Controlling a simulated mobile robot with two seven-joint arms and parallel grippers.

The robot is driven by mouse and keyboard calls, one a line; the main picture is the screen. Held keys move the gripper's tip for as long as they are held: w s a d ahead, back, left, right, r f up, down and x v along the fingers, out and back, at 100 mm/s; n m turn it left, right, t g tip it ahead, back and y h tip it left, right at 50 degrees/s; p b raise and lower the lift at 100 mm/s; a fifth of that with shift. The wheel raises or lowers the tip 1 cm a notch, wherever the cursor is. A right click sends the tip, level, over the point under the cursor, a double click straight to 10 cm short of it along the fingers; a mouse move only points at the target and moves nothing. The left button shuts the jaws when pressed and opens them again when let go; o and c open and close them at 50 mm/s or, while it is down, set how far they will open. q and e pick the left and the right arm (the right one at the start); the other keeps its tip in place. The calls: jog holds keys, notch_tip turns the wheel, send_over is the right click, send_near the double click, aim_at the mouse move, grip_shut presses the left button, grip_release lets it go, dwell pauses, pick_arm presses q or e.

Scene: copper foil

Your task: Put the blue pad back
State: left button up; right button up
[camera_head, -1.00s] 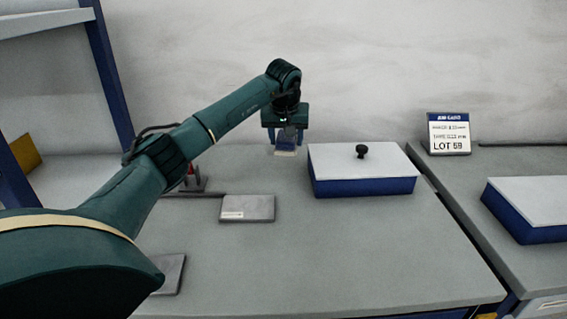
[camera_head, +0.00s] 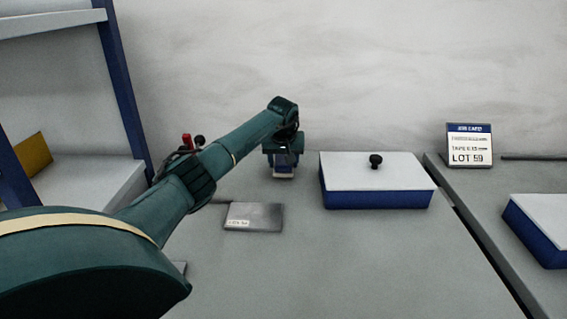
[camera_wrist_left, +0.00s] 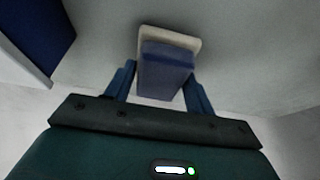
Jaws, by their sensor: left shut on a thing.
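The blue pad (camera_wrist_left: 163,75) is a blue block with a cream-white base. My left gripper (camera_wrist_left: 160,85) is shut on it, one finger on each side, in the left wrist view. In the head view my left gripper (camera_head: 283,162) points down at the back of the grey table, left of the blue box with the white lid. The pad's pale base (camera_head: 284,175) shows just below the fingers. I cannot tell whether the base touches the table. My right gripper is not in view.
The lidded blue box (camera_head: 375,197) has a black knob. A grey plate (camera_head: 254,217) lies in front of the gripper. A lot card (camera_head: 469,146) and another blue box (camera_head: 541,228) are on the right table. Shelves (camera_head: 85,187) stand at left. The front middle is clear.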

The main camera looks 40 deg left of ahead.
pick_arm(q)
jog(key=shift+f, duration=0.4)
jog(key=shift+f, duration=0.2)
jog(key=o, duration=1)
jog(key=shift+c, duration=0.2)
jog(key=shift+r, duration=0.1)
jog(key=v, duration=1.2)
jog(key=shift+r, duration=0.1)
